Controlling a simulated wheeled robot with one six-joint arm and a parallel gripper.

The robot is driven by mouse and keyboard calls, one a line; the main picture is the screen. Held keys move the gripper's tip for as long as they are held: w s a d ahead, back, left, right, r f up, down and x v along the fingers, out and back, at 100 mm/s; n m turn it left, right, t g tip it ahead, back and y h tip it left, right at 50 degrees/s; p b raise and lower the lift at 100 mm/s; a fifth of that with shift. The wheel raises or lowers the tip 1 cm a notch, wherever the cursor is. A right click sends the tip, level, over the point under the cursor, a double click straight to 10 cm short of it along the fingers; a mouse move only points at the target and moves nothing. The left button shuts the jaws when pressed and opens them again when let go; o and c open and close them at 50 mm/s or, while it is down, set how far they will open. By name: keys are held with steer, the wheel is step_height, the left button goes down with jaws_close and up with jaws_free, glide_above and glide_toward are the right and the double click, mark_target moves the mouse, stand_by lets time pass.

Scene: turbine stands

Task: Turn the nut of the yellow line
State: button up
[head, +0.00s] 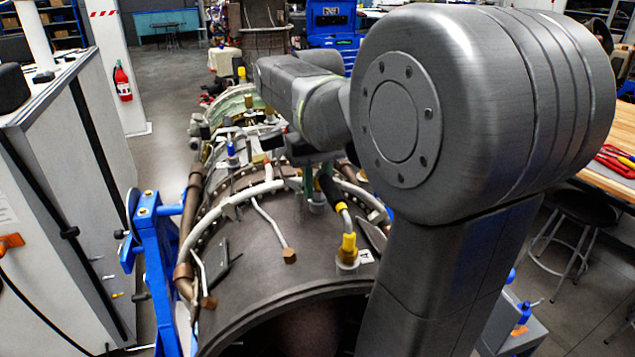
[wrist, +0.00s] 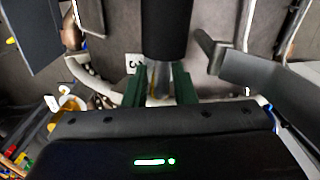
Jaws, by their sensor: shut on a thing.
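A yellow nut (head: 348,246) sits on a grey fitting at the near right of the engine casing. A bent metal line rises from it into a black sleeve (head: 328,188) that reaches up to my gripper (head: 309,186). In the wrist view, my gripper (wrist: 160,82) has its two green fingers pointing at the casing. They are shut on a narrow pale grey piece below the thick black sleeve (wrist: 165,30). I cannot make out its shape; the fingers and gripper body hide much of it. The yellow nut is not clearly visible in the wrist view.
A small white label marked 3 (wrist: 133,63) lies beside the fingers. A pale pipe (head: 230,200) curves around the casing (head: 250,255). A blue-topped fitting (head: 232,150) stands farther back. The blue stand (head: 152,270) is at left. My arm hides the right side.

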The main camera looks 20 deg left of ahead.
steer(key=o, duration=1)
steer(key=shift+r, duration=0.1)
step_height(320, 180, up, 14)
steer(key=shift+b, duration=0.4)
steer(key=shift+f, duration=0.3)
step_height(320, 180, down, 14)
steer(key=shift+r+p, duration=0.2)
steer(key=shift+p, duration=0.2)
steer(key=shift+r, duration=0.1)
